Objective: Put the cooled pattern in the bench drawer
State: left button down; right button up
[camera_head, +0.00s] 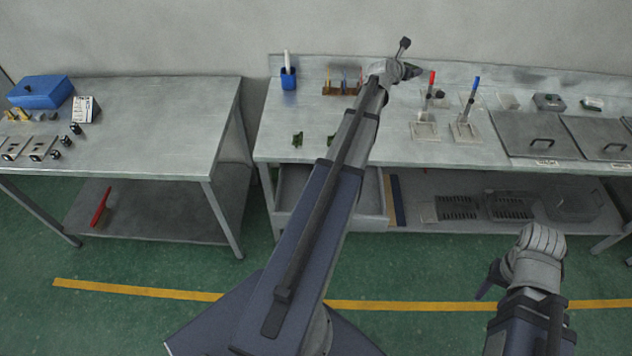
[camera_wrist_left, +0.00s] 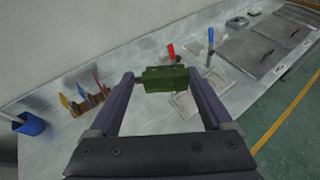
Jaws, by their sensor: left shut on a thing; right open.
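My left gripper (camera_wrist_left: 165,80) is shut on a green block-like pattern (camera_wrist_left: 166,79), held across its fingertips above the right-hand bench. In the head view, my left gripper (camera_head: 411,72) is over the back of that bench, and the held pattern cannot be made out there. Two more small green pieces (camera_head: 297,139) lie on the bench near its front edge. The bench drawer (camera_head: 291,184) under the front left of the bench looks pulled out; my left arm hides its middle. My right gripper (camera_head: 489,283) is open and empty above the floor, in front of the bench.
A blue cup (camera_head: 288,78) and a tool rack (camera_head: 342,89) stand at the back left. Red-handled (camera_head: 431,84) and blue-handled (camera_head: 472,92) tools stand on pale plates. Lidded trays (camera_head: 541,135) fill the right. A side table (camera_head: 150,120) stands left, beyond a floor gap.

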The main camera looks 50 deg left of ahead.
aim_at(365, 200)
jog(key=k+j+z, duration=0.15)
jog(key=k+j, duration=0.15)
jog(key=j, duration=0.25)
jog(key=k+j+z, duration=0.2)
jog(key=j, duration=0.3)
jog(key=k+j+z, duration=0.15)
jog(key=k+j, duration=0.3)
jog(key=j+z, duration=0.1)
jog(key=j, duration=0.3)
jog(key=k+j+z, duration=0.1)
jog(key=j, duration=0.25)
jog(key=k+j+z, duration=0.1)
jog(key=j, duration=0.3)
